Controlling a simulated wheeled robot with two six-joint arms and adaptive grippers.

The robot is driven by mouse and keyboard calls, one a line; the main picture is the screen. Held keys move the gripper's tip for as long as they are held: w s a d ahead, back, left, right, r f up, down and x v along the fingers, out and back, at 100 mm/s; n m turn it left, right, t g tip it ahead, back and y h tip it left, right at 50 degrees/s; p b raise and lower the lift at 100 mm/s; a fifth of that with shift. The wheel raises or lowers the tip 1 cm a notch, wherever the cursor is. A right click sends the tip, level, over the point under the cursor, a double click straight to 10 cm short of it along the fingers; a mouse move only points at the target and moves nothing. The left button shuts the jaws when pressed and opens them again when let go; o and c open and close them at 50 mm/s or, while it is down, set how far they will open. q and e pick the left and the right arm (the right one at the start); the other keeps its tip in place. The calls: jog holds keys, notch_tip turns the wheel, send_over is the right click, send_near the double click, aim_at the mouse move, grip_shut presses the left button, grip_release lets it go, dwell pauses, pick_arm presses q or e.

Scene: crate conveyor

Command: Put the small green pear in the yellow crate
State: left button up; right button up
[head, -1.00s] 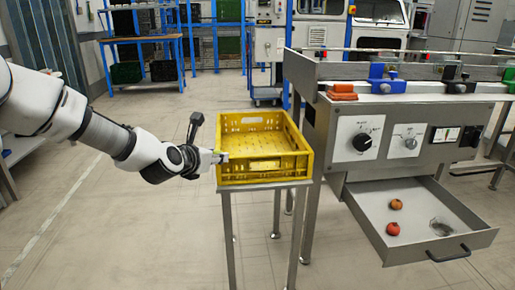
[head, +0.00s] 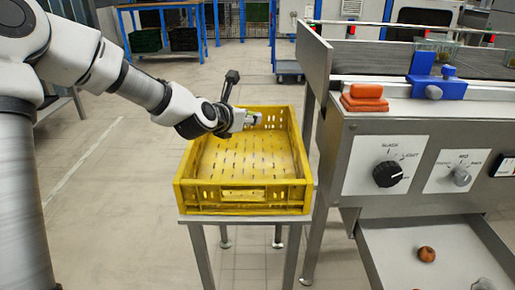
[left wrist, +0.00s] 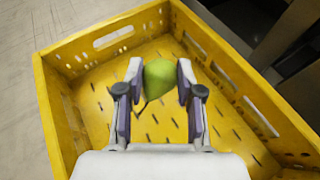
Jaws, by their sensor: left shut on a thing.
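The yellow crate (head: 238,195) stands on a small metal stand and looks empty inside. My left gripper (head: 252,118) is over the far part of the crate in the head view. In the left wrist view the small green pear (left wrist: 160,78) sits between the two fingers of this gripper (left wrist: 158,90), which is shut on it. The crate floor and walls (left wrist: 62,112) show beneath and around the pear. The pear is hardly visible in the head view. My right gripper is not in view.
A machine with dials (head: 388,175) stands close to the crate's right. Its open drawer (head: 400,262) holds a brownish-red round item (head: 427,254). Orange blocks (head: 366,98) and a blue clamp (head: 436,85) sit on its top. The floor left of the crate is clear.

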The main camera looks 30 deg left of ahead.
pick_arm(q)
jog(key=f+b, duration=0.1)
jog(key=f, duration=0.1)
jog(key=f+b, duration=0.1)
jog(key=f, duration=0.2)
jog(key=f+b, duration=0.1)
jog(key=f, duration=0.2)
jog(key=shift+s+f, duration=0.25)
jog(key=shift+f, duration=0.25)
jog(key=shift+r, duration=0.1)
jog(key=shift+f+b, duration=0.55)
jog(key=shift+b, duration=0.25)
jog(key=o, duration=0.9)
jog(key=shift+o, duration=0.2)
